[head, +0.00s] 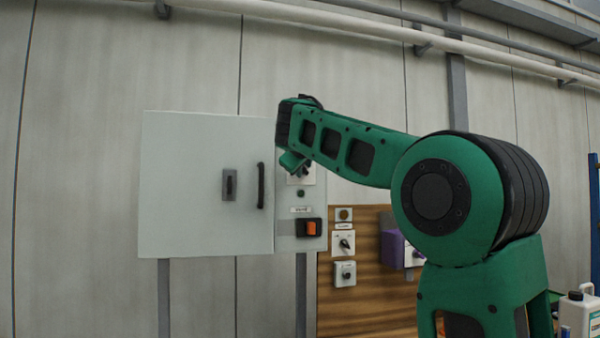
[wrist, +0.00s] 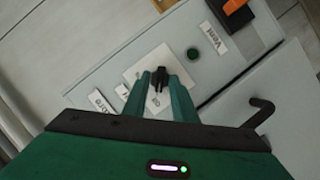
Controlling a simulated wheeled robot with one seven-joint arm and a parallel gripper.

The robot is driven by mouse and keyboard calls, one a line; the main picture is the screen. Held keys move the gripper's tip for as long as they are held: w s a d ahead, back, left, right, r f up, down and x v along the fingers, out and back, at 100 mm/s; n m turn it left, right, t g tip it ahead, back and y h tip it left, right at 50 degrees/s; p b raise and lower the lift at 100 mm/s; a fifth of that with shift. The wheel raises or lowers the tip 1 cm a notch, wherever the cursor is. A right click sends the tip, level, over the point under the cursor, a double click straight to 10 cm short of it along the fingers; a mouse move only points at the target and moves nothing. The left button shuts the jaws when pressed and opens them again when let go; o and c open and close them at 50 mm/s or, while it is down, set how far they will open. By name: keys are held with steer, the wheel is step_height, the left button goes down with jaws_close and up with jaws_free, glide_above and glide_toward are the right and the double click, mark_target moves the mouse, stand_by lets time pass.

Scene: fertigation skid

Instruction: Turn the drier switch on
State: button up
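A rotary switch with a black knob (wrist: 159,84) on a white square plate (wrist: 134,75) is on the cabinet's right-hand panel. The plate carries small markings at its edges; a white label (wrist: 101,101) beside it is partly hidden and I cannot read it surely, so I cannot tell if this is the drier switch. My gripper (wrist: 160,84) is at this knob, its two green fingers on either side of it. I cannot tell if they touch it. In the head view my gripper (head: 291,162) is before the upper panel and covers most of the knob.
Below is an orange rocker switch (head: 311,228) in a black housing, labelled "Vent" in the wrist view. The grey cabinet door (head: 190,190) has a black handle (head: 261,186). Small rotary switches (head: 343,243) (head: 345,273) sit on a wooden board, beside a purple box (head: 391,248).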

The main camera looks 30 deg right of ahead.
steer(key=c, duration=0.3)
steer(key=m+y, duration=0.2)
steer(key=m, duration=0.1)
steer(key=shift+s+d, duration=0.1)
steer(key=shift+d, duration=0.1)
steer(key=m+y, duration=0.2)
steer(key=m, duration=0.1)
steer(key=shift+d, duration=0.25)
steer(key=m+y, duration=0.1)
steer(key=m+t+y, duration=0.1)
steer(key=m, duration=0.1)
steer(key=shift+s+d+f, duration=0.1)
steer(key=shift+d, duration=0.1)
steer(key=shift+f+m+t+y, duration=0.1)
steer(key=shift+m+t+y, duration=0.65)
steer(key=shift+m, duration=0.95)
steer(key=shift+y, duration=0.25)
